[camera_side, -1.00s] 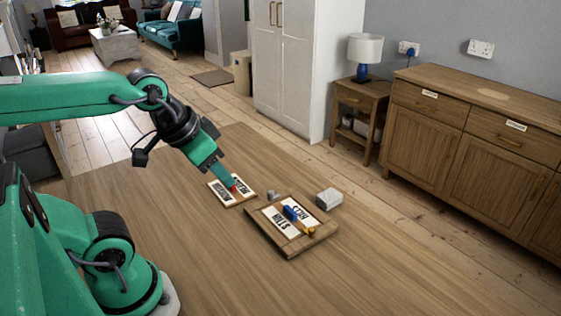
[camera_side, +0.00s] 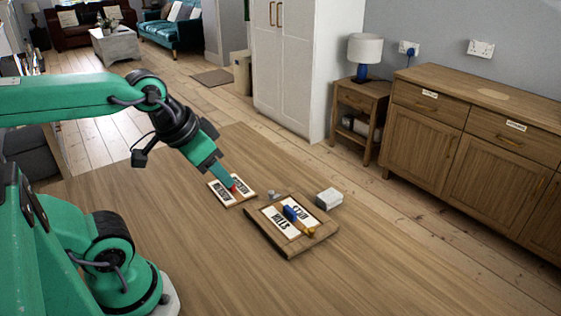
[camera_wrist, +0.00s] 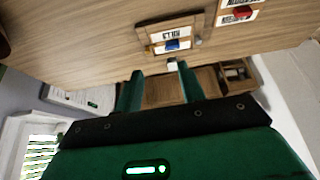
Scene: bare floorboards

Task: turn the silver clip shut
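A small grey piece, which looks like the silver clip (camera_side: 273,195), sits at the back left edge of the wooden board (camera_side: 272,238). It is too small to tell how it is turned. The board carries white lettered panels and a blue clip (camera_side: 291,212), also seen in the wrist view (camera_wrist: 172,44). A brass-coloured clip (camera_side: 309,232) is at its front right edge. My gripper (camera_side: 230,184) points down, left of this board, and overlaps the smaller board in the side view. In the wrist view its two fingers (camera_wrist: 158,70) are apart with nothing held between them.
A smaller lettered board (camera_side: 221,190) with a red piece (camera_side: 235,187) lies left of the main board. A pale grey block (camera_side: 329,199) stands close behind it to the right. The tabletop in front is clear.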

